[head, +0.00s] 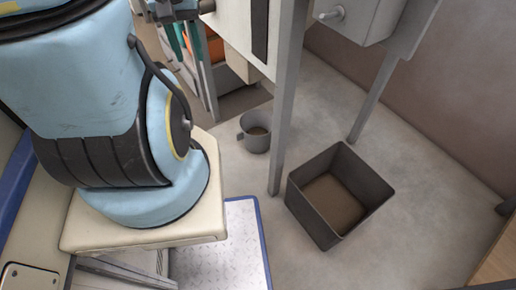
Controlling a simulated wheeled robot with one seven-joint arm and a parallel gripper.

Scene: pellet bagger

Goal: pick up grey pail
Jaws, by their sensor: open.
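The grey pail (256,142) is a small round vessel standing upright on the floor beneath the grey machine, with a handle-like part on its left side. Its inside looks brown at the bottom. My gripper (184,48) shows at the top, pointing down, with two teal fingers spread apart and nothing seen between them. It is above and left of the pail in the picture, apart from it. Most of the wrist is cut off by the top edge.
A dark square bin (308,210), brown inside, stands right of the pail. A machine leg (286,110) rises between them; another leg (372,100) stands behind the bin. An orange item (212,50) lies behind my gripper. Open floor (420,215) lies to the right.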

